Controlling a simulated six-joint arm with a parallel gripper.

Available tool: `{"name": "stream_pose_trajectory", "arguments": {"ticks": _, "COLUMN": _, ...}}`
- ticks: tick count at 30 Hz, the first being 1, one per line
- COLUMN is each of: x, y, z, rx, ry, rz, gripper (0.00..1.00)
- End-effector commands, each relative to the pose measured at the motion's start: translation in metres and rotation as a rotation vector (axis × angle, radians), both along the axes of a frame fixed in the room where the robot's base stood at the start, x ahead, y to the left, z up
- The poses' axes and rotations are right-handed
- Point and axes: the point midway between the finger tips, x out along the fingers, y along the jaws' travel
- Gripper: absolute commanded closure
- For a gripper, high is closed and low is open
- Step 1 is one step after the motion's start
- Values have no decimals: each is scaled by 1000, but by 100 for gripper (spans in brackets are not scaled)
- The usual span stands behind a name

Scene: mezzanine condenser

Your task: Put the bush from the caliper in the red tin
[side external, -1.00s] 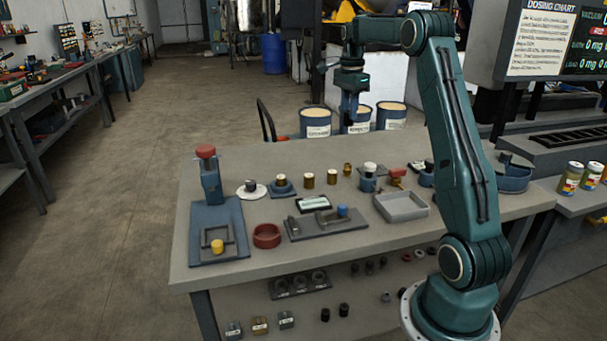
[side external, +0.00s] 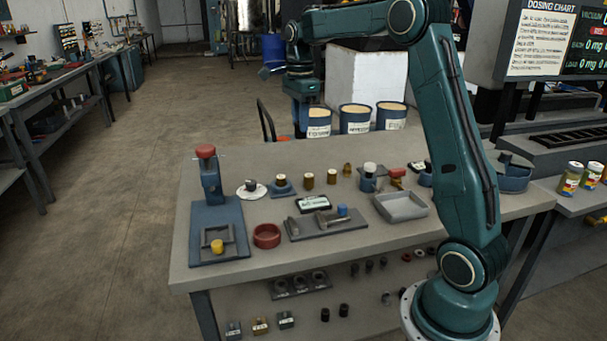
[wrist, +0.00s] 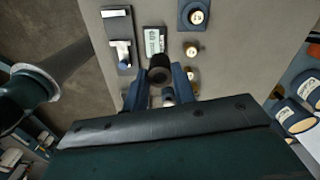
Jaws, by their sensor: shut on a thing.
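My gripper (side external: 300,118) is raised above the far side of the bench, in front of the drums. In the wrist view its fingers (wrist: 159,78) are shut on a dark, hollow cylinder, the bush (wrist: 158,70). The bush is too small to make out in the side view. The caliper (side external: 322,221) lies on a grey plate at the bench's middle, with a blue part at its right end. It also shows at the upper left of the wrist view (wrist: 121,50). The red tin (side external: 267,236) is open and stands left of the plate, well away from my gripper.
A blue press (side external: 211,190) with a red knob stands left of the tin. A small display (side external: 314,203), brass cylinders (side external: 332,176) and a grey tray (side external: 402,206) stand around the caliper. Drums (side external: 355,118) stand behind the bench. The front strip of the bench is clear.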

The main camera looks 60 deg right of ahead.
Motion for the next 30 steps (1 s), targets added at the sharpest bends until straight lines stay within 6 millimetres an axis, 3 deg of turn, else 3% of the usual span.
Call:
{"name": "stream_pose_trajectory", "arguments": {"ticks": 1, "x": 3, "y": 20, "z": 1, "rx": 0, "ry": 0, "rz": 8, "gripper": 100}}
{"name": "stream_pose_trajectory", "arguments": {"ticks": 9, "x": 6, "y": 106, "z": 2, "rx": -1, "ry": -1, "rz": 8, "gripper": 100}}
{"name": "stream_pose_trajectory", "arguments": {"ticks": 15, "x": 1, "y": 152, "z": 2, "rx": -1, "ry": -1, "rz": 4, "gripper": 100}}
{"name": "stream_pose_trajectory", "arguments": {"ticks": 21, "x": -4, "y": 172, "z": 1, "rx": 0, "ry": 0, "rz": 1, "gripper": 100}}
{"name": "stream_pose_trajectory", "arguments": {"ticks": 30, "x": -5, "y": 175, "z": -3, "rx": 0, "ry": 1, "rz": -1, "gripper": 100}}
